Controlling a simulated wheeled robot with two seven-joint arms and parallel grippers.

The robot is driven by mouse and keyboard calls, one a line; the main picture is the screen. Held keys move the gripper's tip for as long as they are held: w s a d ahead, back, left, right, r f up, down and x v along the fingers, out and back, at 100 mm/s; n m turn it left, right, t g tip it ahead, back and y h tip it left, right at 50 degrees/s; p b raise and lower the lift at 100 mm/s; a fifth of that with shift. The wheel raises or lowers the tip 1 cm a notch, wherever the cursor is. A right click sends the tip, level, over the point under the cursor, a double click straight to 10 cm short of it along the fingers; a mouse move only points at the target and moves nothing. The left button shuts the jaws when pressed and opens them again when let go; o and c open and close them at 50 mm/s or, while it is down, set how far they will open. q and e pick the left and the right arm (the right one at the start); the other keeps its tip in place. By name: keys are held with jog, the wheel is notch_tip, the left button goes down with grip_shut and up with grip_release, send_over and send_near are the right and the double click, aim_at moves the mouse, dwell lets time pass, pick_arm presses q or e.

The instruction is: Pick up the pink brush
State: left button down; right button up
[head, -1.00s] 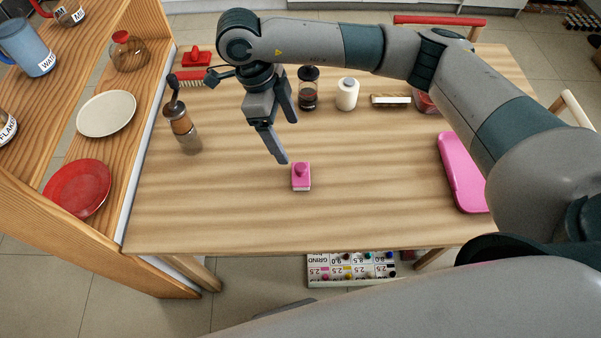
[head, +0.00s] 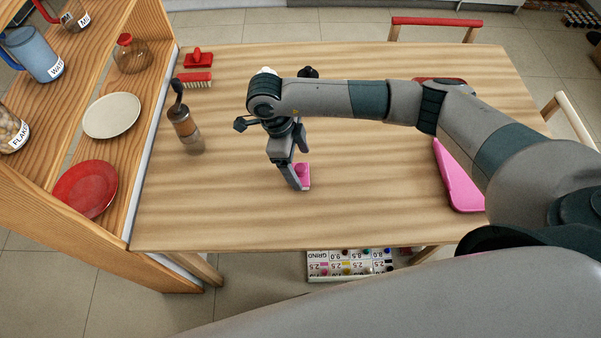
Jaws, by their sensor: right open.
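The pink brush (head: 304,173) is a small block with a round knob, standing on the wooden table (head: 230,215) near its middle. My right gripper (head: 299,170) is open and low over the table, at the brush. One finger covers the brush's left side. From this view I cannot tell whether the fingers straddle the brush or touch it. My left gripper is not in view.
A pepper mill (head: 183,125), a red-and-white brush (head: 193,80) and a red item (head: 198,59) stand at the back left. A shelf with plates (head: 85,189) borders the left. My right arm hides several items at the back.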

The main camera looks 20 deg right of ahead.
aim_at(298, 167)
jog(key=shift+f+p, duration=0.35)
jog(key=shift+p, duration=0.05)
jog(key=x, duration=0.1)
jog(key=p+x, duration=0.2)
jog(key=shift+w+a+f, duration=0.2)
jog(key=shift+w+f, duration=0.05)
jog(key=shift+f, duration=0.2)
jog(key=shift+d+f, duration=0.15)
jog(key=shift+f, duration=0.25)
jog(key=shift+c, duration=0.3)
jog(key=c, duration=1)
jog(key=shift+c, duration=0.2)
jog(key=shift+r, duration=0.2)
